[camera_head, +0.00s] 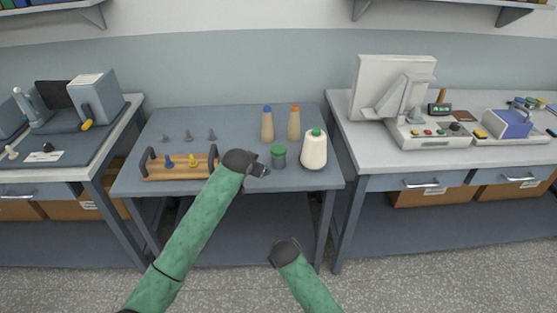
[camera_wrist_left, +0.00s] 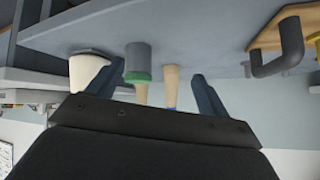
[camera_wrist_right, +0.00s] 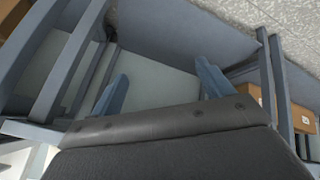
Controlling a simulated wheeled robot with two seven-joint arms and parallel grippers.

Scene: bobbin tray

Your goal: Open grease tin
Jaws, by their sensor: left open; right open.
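The grease tin (camera_head: 278,158) is a small grey can with a green lid, standing upright on the middle table. In the left wrist view the tin (camera_wrist_left: 138,60) appears upside down between my open fingers, some way beyond them. My left gripper (camera_head: 264,171) is open and empty, just left of the tin and apart from it. It also shows in the left wrist view (camera_wrist_left: 155,90). My right gripper (camera_wrist_right: 160,90) is open and empty, low in front of the table. In the head view its fingers are hidden behind its wrist.
A cream thread cone (camera_head: 314,150) stands close right of the tin. Two tan cones, one blue-tipped (camera_head: 267,125) and one orange-tipped (camera_head: 294,124), stand behind it. A wooden tray (camera_head: 180,174) with dark handles and pegs lies left.

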